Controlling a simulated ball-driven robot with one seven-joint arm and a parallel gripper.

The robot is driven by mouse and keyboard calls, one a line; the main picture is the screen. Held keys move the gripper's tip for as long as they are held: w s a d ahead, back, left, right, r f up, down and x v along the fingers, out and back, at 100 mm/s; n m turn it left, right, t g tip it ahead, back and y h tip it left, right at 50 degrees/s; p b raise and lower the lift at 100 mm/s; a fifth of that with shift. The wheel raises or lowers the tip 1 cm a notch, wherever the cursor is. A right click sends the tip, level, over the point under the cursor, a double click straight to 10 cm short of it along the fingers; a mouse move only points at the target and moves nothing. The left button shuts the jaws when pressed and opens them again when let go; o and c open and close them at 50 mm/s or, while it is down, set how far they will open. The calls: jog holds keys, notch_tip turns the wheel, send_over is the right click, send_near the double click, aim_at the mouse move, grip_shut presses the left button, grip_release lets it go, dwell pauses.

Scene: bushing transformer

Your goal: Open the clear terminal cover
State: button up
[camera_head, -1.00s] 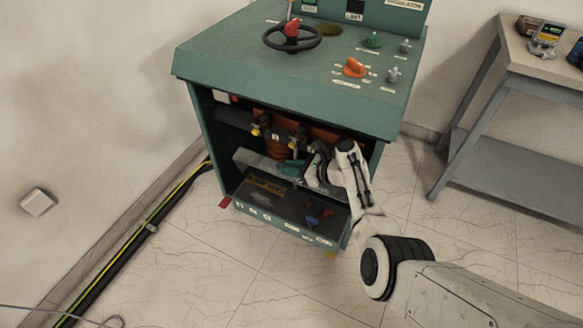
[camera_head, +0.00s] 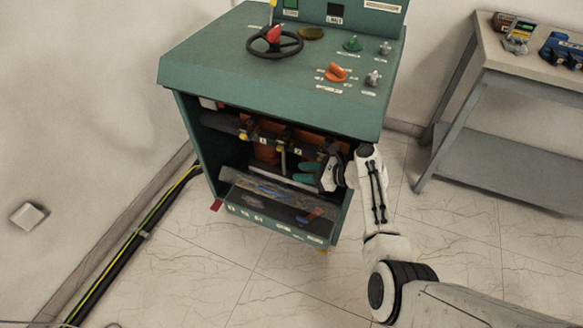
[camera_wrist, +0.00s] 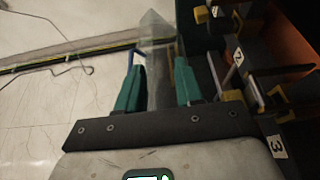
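The green transformer cabinet (camera_head: 280,85) has an open front bay. The clear terminal cover (camera_head: 255,183) shows as a see-through panel, tilted outward low across the bay below the terminals. It also shows in the wrist view as a translucent strip (camera_wrist: 157,60) running away between my fingers. My gripper (camera_head: 310,170) is at the right side of the bay, near the cover's right end. Its teal fingers (camera_wrist: 158,88) stand apart on either side of the strip. I cannot tell whether they touch it. The cover's hinge is not clearly visible.
Numbered terminals (camera_head: 285,140) with yellow parts sit just above the cover, close to my right finger in the wrist view. A lower tray (camera_head: 275,233) holds a red-and-blue tool (camera_head: 310,215). Cables (camera_head: 130,245) run along the left wall. A workbench (camera_head: 520,65) stands at right.

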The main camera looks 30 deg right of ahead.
jog(key=shift+v, duration=0.85)
